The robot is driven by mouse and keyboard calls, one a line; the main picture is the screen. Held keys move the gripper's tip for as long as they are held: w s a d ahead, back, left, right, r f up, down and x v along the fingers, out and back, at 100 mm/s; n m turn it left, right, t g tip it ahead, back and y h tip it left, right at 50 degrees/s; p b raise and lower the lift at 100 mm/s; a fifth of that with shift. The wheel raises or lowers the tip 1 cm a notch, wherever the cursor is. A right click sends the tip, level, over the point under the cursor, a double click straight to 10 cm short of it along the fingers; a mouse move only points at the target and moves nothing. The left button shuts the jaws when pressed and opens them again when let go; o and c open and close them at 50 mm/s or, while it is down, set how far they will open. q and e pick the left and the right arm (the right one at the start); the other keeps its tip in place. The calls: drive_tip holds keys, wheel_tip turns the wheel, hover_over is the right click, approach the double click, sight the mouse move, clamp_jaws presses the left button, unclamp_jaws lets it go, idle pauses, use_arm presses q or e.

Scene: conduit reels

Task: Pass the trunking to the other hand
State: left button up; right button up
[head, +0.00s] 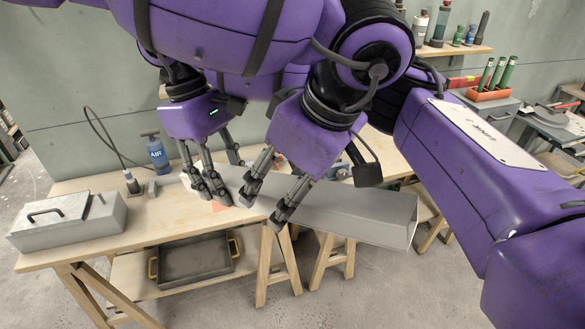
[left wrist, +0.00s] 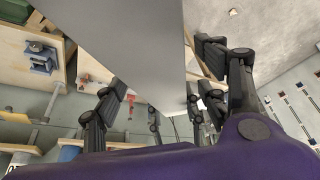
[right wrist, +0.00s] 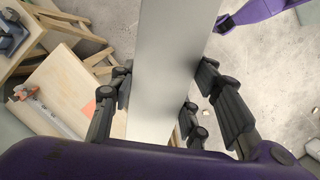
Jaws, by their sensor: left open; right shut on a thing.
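The trunking (head: 345,208) is a long grey square-section length, held roughly level above the workbench, its near end to the right. In the right wrist view the trunking (right wrist: 168,60) lies between the right fingers. The arms hide part of its far side.
The wooden workbench (head: 150,217) carries a grey toolbox (head: 70,222) and a blue air bottle (head: 156,153). A dark tray (head: 193,262) lies on its lower shelf. An orange holder (head: 488,94) with green tubes stands at the back right. Floor is clear at the front.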

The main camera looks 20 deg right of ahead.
use_arm(q)
drive_tip(key=shift+w+a+f, duration=0.1)
drive_tip(key=shift+f, duration=0.15)
use_arm(e)
drive_tip(key=shift+r, duration=0.1)
use_arm(q)
drive_tip(key=c, duration=1.6)
drive_tip(key=shift+c, duration=0.3)
use_arm(e)
drive_tip(key=o, duration=1.6)
